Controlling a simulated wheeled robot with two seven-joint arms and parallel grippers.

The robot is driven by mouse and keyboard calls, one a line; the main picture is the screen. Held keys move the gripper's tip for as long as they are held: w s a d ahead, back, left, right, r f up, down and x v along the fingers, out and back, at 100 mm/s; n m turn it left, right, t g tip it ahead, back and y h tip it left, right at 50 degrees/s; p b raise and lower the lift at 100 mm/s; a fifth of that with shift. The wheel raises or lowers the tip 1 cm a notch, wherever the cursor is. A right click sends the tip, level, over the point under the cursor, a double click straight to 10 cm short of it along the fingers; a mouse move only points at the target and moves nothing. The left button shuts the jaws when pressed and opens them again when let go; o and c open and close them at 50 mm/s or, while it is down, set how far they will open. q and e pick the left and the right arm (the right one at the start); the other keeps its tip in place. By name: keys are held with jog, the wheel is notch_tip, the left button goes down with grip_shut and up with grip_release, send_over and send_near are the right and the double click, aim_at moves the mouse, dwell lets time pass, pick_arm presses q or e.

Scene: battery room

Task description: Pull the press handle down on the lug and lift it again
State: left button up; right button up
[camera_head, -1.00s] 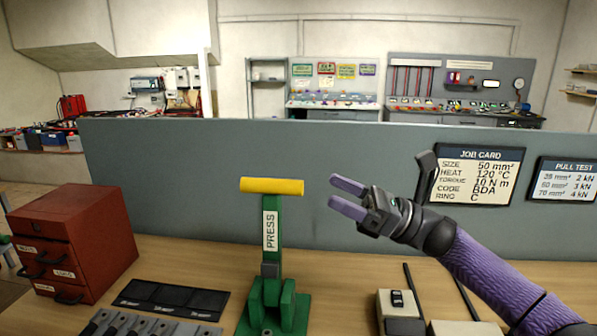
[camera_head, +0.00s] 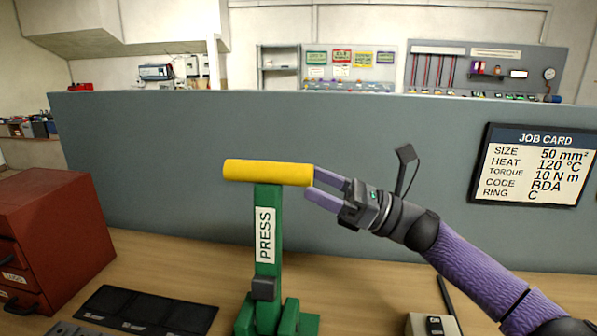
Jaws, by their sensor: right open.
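The green press (camera_head: 266,235) stands upright on the wooden bench, with its yellow handle (camera_head: 267,172) level across the top. A white label on its column reads PRESS. My right gripper (camera_head: 312,184) is open, its purple fingers pointing left at the right end of the yellow handle. The fingertips overlap or sit right beside that end; I cannot tell whether they touch it. The lug cannot be made out, and the press's lower part is cut off by the frame's bottom edge. My left gripper is not in view.
A red drawer cabinet (camera_head: 52,235) stands at the left. A job card (camera_head: 535,165) hangs on the grey partition (camera_head: 150,140) behind. A light box (camera_head: 432,324) stands at the lower right.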

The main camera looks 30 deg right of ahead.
aim_at(298, 175)
jog(key=x, duration=0.4)
jog(key=shift+p, duration=0.3)
grip_shut()
